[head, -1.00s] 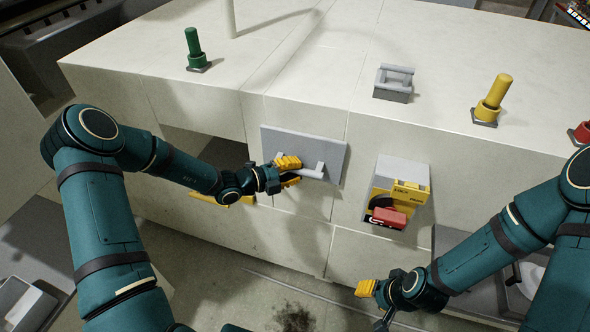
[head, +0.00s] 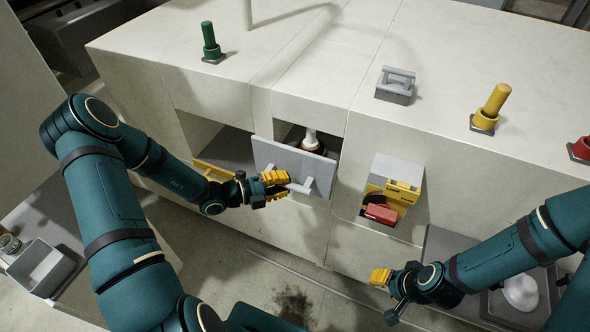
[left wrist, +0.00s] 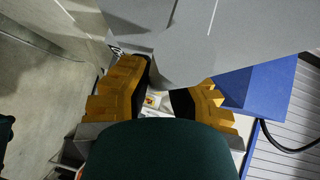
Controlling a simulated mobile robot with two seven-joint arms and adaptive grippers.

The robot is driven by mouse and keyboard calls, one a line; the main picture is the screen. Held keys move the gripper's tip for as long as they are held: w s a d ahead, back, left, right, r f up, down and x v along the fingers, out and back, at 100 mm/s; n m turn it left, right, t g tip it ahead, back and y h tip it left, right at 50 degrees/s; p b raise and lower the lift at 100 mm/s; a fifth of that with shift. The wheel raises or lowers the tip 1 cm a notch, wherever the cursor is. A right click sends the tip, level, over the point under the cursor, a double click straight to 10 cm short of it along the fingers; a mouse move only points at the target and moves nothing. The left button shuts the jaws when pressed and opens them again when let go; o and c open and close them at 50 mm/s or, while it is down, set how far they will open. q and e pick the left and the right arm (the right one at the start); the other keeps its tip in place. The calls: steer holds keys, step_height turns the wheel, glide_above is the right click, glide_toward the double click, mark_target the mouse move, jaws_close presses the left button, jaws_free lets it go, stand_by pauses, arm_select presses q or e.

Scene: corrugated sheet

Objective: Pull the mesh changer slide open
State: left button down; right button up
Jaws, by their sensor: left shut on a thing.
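The mesh changer slide has a grey front plate (head: 268,158) with a bar handle (head: 305,186) on posts. The plate stands out from the cream machine face, and a dark gap shows behind its top edge. My left gripper (head: 284,184) is shut on the left part of the handle. In the left wrist view, its yellow fingers (left wrist: 160,88) are on both sides of the grey handle. The plate fills the top there, and the exact contact is partly hidden. My right gripper (head: 384,295) is apart from everything at lower right, with its fingers spread and empty.
A yellow switch box with a red handle (head: 381,213) sits right of the slide. Green (head: 209,40) and yellow (head: 492,105) posts and a grey latch block (head: 395,85) stand on top.

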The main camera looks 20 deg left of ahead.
arm_select(q)
steer(key=s+p, duration=0.4)
steer(key=s, duration=1.1)
steer(key=shift+a, duration=0.15)
steer(key=shift+s, duration=0.1)
steer(key=c, duration=0.8)
jaws_free()
steer(key=shift+c, duration=0.2)
steer(key=v, duration=1.2)
steer(key=shift+a, duration=0.1)
